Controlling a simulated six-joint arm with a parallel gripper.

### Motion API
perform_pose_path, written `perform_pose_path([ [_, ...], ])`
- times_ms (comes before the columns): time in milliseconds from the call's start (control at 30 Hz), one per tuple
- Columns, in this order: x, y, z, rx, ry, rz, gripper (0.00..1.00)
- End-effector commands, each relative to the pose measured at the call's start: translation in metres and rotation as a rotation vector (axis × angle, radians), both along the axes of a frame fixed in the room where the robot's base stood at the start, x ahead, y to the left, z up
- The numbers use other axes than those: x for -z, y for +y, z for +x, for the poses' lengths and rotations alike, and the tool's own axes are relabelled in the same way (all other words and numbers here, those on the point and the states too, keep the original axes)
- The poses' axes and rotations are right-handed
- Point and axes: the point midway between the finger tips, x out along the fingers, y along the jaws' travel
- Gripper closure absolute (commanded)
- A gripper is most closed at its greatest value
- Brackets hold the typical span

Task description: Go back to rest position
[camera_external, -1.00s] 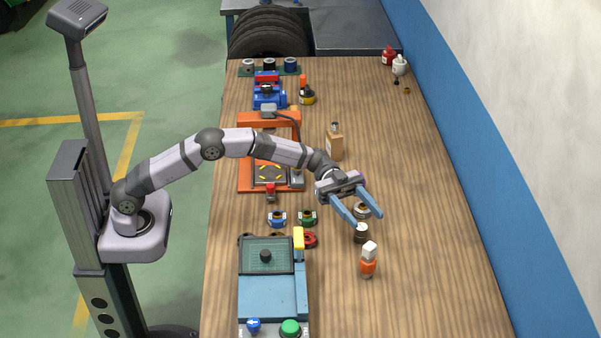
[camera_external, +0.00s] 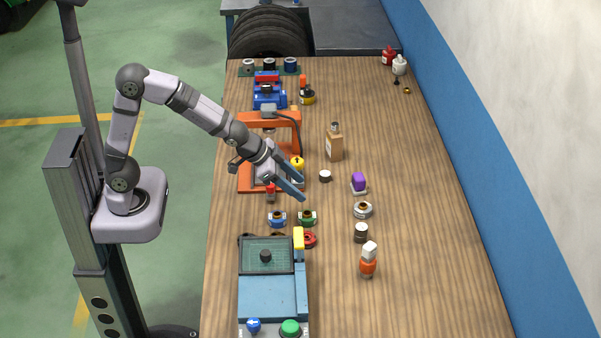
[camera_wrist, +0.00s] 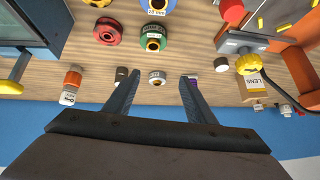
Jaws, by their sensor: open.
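My gripper (camera_external: 296,184) is open and empty, with its two blue-grey fingers spread apart. It hangs over the table near the orange press frame, pointing down and to the right. The wooden table (camera_external: 440,240) lies under the gripper.
The orange frame (camera_external: 248,121) stands beside my wrist. A purple-topped bottle (camera_external: 358,182), a silver ring (camera_external: 363,210), an orange bottle (camera_external: 368,265) and a tan box bottle (camera_external: 334,146) stand to the right. A blue machine (camera_external: 266,297) is in front. The table's right side is mostly clear.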

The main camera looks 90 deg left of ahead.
Motion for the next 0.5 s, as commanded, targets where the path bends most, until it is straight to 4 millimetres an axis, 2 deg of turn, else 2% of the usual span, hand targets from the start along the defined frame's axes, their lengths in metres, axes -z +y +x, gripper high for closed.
perform_pose_path([
  [33,0.004,0.0,-0.034,-0.017,0.088,0.0,0.5],
  [100,0.016,-0.002,-0.08,-0.034,0.207,-0.007,0.5],
  [200,0.029,-0.008,-0.14,-0.043,0.362,-0.025,0.5],
  [300,0.036,-0.017,-0.19,-0.042,0.489,-0.049,0.5],
  [400,0.04,-0.025,-0.227,-0.036,0.581,-0.074,0.5],
  [500,0.041,-0.03,-0.251,-0.029,0.641,-0.091,0.5],
])
